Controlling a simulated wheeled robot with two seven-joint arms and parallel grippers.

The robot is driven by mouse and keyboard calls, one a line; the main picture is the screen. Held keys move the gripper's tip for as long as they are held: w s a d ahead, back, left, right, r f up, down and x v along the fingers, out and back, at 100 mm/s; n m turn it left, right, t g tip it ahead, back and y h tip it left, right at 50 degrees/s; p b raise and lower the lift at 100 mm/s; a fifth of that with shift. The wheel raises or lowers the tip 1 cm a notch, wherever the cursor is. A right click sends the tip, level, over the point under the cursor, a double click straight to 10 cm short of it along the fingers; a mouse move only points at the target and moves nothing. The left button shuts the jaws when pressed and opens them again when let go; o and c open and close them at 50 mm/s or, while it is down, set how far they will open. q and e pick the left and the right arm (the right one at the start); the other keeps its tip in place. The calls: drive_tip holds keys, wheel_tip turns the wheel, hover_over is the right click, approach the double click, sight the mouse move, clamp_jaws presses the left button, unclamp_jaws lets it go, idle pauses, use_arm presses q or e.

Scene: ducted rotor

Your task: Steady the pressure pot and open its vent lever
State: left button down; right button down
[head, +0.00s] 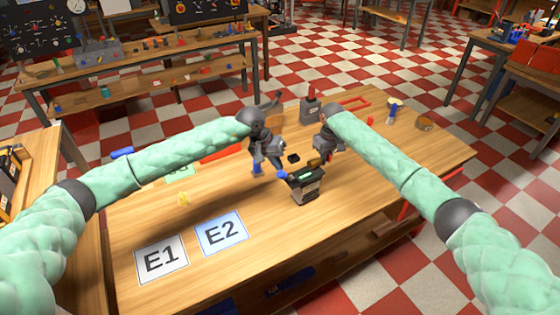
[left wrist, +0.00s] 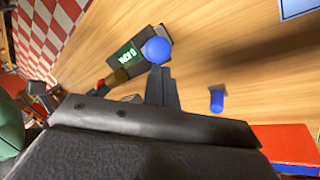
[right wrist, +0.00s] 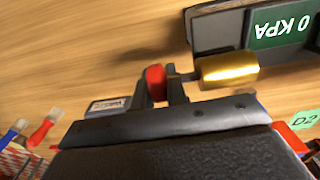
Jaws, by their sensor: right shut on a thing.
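The pressure pot (head: 307,187) is a dark box on the table; its green display reads 0 KPA in the right wrist view (right wrist: 283,22). A brass cylinder (right wrist: 228,69) projects from its side, with the red-tipped vent lever (right wrist: 155,80) at its end. My right gripper (right wrist: 160,88) is shut on the red lever tip. A blue ball (left wrist: 157,50) is at the pot's near corner in the left wrist view. My left gripper (left wrist: 163,80) has its fingers together, their tips at the ball; whether they touch it is unclear. The pot also shows there (left wrist: 137,52).
A blue cylinder (left wrist: 217,100) stands beside my left gripper. Cards marked E1 (head: 161,260) and E2 (head: 221,233) lie at the table's front left. A grey container (head: 310,109) and a red frame (head: 347,105) are behind. The table's right side is largely clear.

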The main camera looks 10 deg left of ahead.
use_arm(q)
drive_tip(key=shift+w+d, duration=0.1)
drive_tip(key=shift+d, duration=0.1)
drive_tip(key=w+r, duration=0.3)
drive_tip(key=w, duration=0.2)
drive_tip(key=s+a+r, duration=0.3)
drive_tip(key=a+r, duration=0.1)
drive_tip(key=r, duration=0.3)
drive_tip(key=shift+a+r, duration=0.2)
drive_tip(key=shift+a, duration=0.2)
idle(0.4)
use_arm(e)
drive_tip(key=c, duration=1.3)
unclamp_jaws()
